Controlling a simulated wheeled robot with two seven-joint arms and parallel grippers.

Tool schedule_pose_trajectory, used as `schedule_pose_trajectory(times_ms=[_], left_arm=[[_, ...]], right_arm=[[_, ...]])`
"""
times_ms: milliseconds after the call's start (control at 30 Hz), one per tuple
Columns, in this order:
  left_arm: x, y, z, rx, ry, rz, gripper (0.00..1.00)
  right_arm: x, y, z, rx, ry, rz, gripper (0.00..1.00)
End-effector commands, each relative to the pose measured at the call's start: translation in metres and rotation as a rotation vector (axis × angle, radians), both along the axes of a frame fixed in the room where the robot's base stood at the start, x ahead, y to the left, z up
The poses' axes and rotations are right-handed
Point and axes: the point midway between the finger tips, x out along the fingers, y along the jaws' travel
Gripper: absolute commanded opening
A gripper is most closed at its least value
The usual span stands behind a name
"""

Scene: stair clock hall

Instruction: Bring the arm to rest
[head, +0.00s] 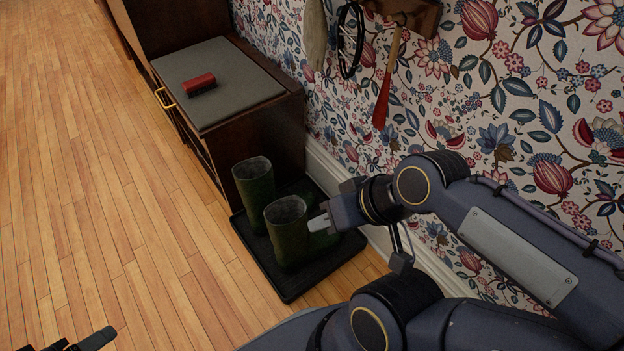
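My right arm comes in from the right, and its gripper (319,224) shows at the right edge of the nearer green boot. Its pale fingertip overlaps the boot in the picture; I cannot tell if they touch. The finger gap is not clear from this angle. Part of my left gripper (82,342) shows at the bottom left corner, over the wooden floor, mostly cut off by the frame edge. Nothing is seen in it.
Green boots (288,235) stand upright on a black tray (290,288) by the wall. A dark cabinet (265,130) has a grey pad (222,80) with a red brush (199,85). A red shoehorn (384,95) hangs above. The wooden floor (95,190) at left is clear.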

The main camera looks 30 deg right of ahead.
Motion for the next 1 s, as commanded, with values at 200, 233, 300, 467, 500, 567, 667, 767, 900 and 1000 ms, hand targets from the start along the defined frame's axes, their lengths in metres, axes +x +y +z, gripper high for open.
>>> schedule_pose_trajectory(times_ms=[200,233,300,467,500,567,667,767,900,1000], left_arm=[[0.0,0.0,0.044,0.0,0.0,0.0,0.62],[0.0,0.0,0.054,0.0,0.0,0.0,0.62],[0.0,0.0,0.08,0.0,0.0,0.0,0.62],[0.0,0.0,0.149,0.0,-0.001,0.0,0.62],[0.0,0.0,0.165,0.0,-0.001,0.0,0.62],[0.0,0.0,0.19,0.0,-0.001,0.0,0.62],[0.0,0.0,0.231,0.0,0.0,0.0,0.62],[0.0,0.0,0.271,0.0,0.0,0.0,0.62],[0.0,0.0,0.311,0.0,0.0,0.0,0.62],[0.0,0.0,0.321,0.0,0.0,0.0,0.62]], right_arm=[[0.0,0.0,0.045,-0.001,-0.001,-0.001,0.35],[0.0,0.0,0.054,-0.001,-0.001,-0.001,0.35],[0.0,0.0,0.081,-0.001,-0.001,-0.001,0.35],[0.0,0.0,0.149,-0.001,-0.001,-0.001,0.35],[0.0,0.0,0.165,-0.001,-0.001,-0.001,0.35],[0.0,0.0,0.19,-0.001,-0.001,-0.001,0.35],[0.0,0.0,0.231,-0.001,-0.001,-0.001,0.35],[0.0,0.0,0.271,-0.001,-0.001,-0.001,0.35],[0.0,0.0,0.311,-0.001,-0.001,-0.001,0.35],[0.0,0.0,0.321,-0.001,-0.001,-0.001,0.35]])
